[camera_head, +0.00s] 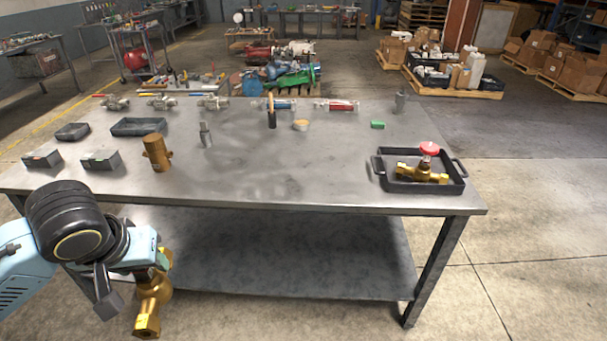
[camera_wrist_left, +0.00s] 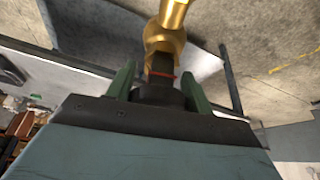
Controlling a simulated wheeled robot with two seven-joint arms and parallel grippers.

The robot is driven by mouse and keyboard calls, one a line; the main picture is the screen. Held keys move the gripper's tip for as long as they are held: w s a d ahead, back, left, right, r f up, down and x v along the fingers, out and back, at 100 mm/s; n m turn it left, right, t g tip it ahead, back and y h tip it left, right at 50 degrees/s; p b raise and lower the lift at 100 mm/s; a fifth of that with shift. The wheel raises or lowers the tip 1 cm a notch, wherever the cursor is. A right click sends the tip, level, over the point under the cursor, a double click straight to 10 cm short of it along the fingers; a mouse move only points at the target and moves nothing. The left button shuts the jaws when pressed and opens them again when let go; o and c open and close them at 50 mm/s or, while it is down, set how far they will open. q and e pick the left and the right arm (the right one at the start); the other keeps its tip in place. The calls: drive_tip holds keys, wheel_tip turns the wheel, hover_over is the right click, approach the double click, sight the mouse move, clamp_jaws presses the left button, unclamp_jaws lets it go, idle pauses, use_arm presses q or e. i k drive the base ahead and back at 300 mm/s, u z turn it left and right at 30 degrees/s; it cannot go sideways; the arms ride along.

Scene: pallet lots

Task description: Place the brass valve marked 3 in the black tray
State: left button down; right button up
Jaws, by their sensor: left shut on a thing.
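My left gripper (camera_head: 158,262) is shut on a brass valve (camera_head: 150,303), held in front of the table's left front edge and below the tabletop. In the left wrist view the brass valve (camera_wrist_left: 165,35) sits beyond the green fingers of the gripper (camera_wrist_left: 158,78); a dark part and a thin red band show near them. The black tray (camera_head: 415,188) is at the table's right end, away from the gripper. Another brass valve with a red handwheel (camera_head: 429,149) lies in it. I cannot read a number on either valve. My right gripper is not in view.
The grey table (camera_head: 300,185) has a lower shelf (camera_head: 270,245). A brass fitting (camera_head: 156,152), small dark trays (camera_head: 140,127) and dark blocks (camera_head: 100,160) stand at its left. Several valves and tools line the back edge. The middle front of the tabletop is clear.

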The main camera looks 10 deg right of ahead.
sight(412, 165)
drive_tip(key=k, duration=0.35)
drive_tip(key=z, duration=1.4)
drive_tip(key=i, duration=0.15)
drive_tip(key=z, duration=0.1)
